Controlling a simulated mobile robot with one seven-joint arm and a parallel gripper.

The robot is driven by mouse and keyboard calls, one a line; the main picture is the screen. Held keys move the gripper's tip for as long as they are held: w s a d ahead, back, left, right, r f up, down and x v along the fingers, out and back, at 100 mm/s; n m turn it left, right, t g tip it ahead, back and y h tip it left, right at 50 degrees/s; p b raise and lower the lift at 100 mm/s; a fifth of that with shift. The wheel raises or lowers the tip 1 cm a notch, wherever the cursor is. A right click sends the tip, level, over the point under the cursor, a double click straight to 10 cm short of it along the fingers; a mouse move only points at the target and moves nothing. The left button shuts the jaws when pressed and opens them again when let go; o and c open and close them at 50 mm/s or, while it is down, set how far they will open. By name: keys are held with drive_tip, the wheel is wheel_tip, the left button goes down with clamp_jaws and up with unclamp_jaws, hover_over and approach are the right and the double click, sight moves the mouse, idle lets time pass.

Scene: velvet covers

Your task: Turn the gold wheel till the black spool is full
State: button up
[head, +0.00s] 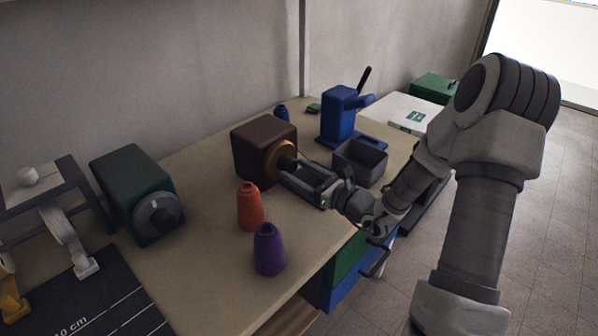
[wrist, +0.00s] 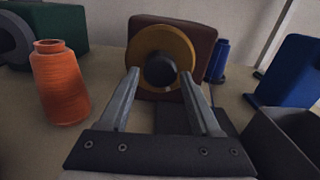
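The gold wheel (wrist: 161,43) is an upright disc on the front of a dark brown box (wrist: 203,32). A round black hub (wrist: 160,70) sticks out of its middle. In the head view the gold wheel (head: 279,158) is partly hidden by my gripper (head: 288,168). In the wrist view my gripper (wrist: 159,76) points at the wheel, open and empty. One finger is on each side of the black hub, with gaps between; I cannot tell whether the tips touch the wheel. I cannot make out a separate black spool.
An orange thread cone (head: 249,207) and a purple one (head: 269,250) stand left of my gripper. A grey open bin (head: 360,163) is close on its right. A blue press (head: 341,115) stands behind the bin. A green box with a dial (head: 137,190) is at left.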

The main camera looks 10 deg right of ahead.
clamp_jaws()
drive_tip(key=shift+r+m+p, duration=0.1)
drive_tip(key=shift+m+p, duration=0.2)
drive_tip(key=shift+p, duration=0.15)
